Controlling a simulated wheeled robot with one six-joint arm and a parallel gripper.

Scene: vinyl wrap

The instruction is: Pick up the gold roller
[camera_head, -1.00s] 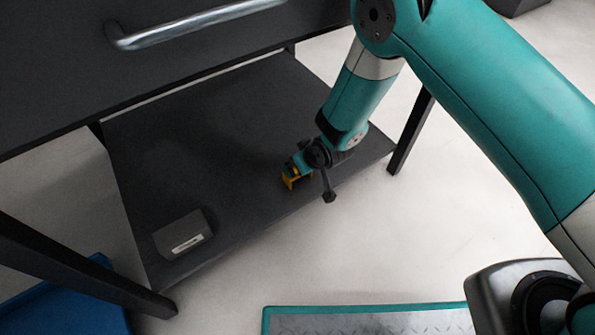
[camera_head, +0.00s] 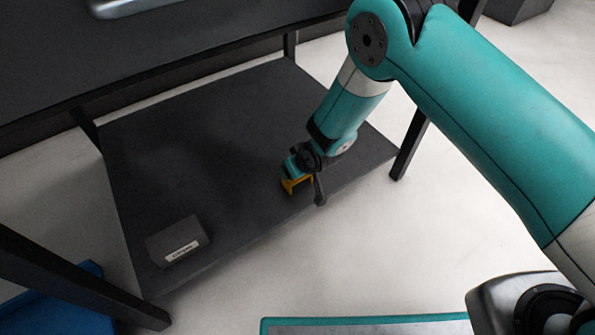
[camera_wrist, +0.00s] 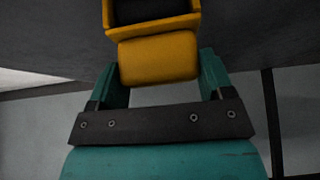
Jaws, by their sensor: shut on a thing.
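The gold roller (camera_head: 291,185) shows as a small yellow-orange piece over the dark lower shelf, near its right front edge. My gripper (camera_head: 294,170) is at it, with my arm reaching down from the upper right. In the wrist view the gold roller (camera_wrist: 158,58) is a yellow block with a dark hollow part beyond it. It sits between the two teal fingers of my gripper (camera_wrist: 160,74), which are shut on it. Its lower part is partly hidden in the head view, and I cannot tell whether it touches the shelf.
A dark grey box with a white label (camera_head: 178,242) stands at the shelf's left front. The dark shelf (camera_head: 240,120) is otherwise bare. Dark table legs (camera_head: 409,145) and the tabletop unit (camera_head: 200,35) with a metal handle bound the space. A blue object (camera_head: 60,310) lies lower left.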

